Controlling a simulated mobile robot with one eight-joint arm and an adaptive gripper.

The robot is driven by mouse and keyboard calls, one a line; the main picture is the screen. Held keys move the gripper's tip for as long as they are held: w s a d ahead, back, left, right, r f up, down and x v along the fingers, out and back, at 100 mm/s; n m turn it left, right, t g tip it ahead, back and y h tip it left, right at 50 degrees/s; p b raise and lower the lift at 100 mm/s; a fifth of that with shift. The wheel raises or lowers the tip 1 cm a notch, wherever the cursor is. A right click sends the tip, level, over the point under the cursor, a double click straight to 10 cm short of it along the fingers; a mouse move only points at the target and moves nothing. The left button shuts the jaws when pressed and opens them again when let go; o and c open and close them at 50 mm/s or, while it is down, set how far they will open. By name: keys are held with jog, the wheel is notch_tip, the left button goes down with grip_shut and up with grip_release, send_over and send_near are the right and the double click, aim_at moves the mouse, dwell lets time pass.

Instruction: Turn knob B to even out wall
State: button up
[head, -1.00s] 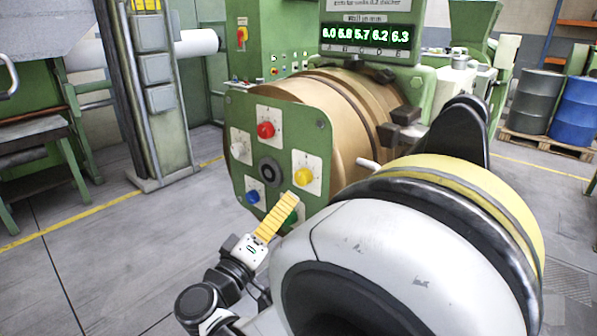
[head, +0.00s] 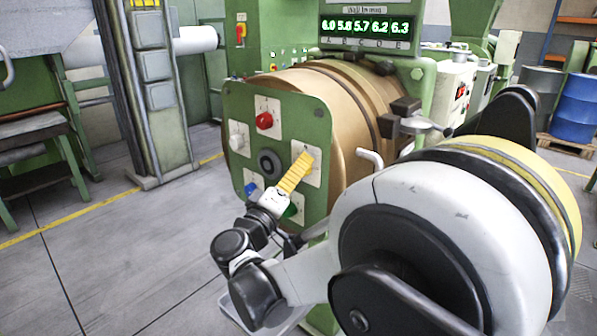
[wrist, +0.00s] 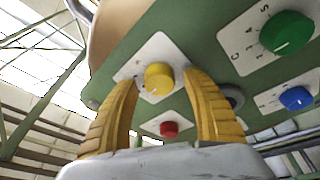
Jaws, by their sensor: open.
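A green panel (head: 232,112) carries several coloured knobs on white plates. In the wrist view the yellow knob (wrist: 158,78) sits between the two yellow fingers of my gripper (wrist: 161,82). The fingers are spread, with a visible gap on each side of the knob. Its plate lettering is too small to read; the green knob's (wrist: 287,33) plate reads C. In the head view my gripper (head: 306,160) hides the yellow knob. The display (head: 367,27) reads 6.0, 5.8, 5.7, 6.2, 6.3 above small letters.
Around the yellow knob are the red knob (head: 264,120), white knob (head: 237,141), blue knob (head: 251,189) and a dark central hub (head: 269,164). A brass-coloured cylinder (head: 345,95) lies behind the panel. Clamp hardware (head: 405,118) projects right of it.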

jog(key=c, duration=1.2)
jog(key=shift+r+n, duration=0.1)
jog(key=shift+n, duration=0.4)
jog(key=shift+n+g+y+p, duration=0.55)
jog(key=shift+n+p, duration=0.45)
jog(key=shift+n, duration=1.45)
jog(key=shift+n+g+y+p, duration=0.3)
jog(key=shift+n+g+p, duration=0.5)
jog(key=shift+n, duration=1.7)
jog(key=shift+n+g+y+p, duration=0.45)
jog(key=shift+n+p, duration=0.7)
jog(key=shift+n, duration=1.3)
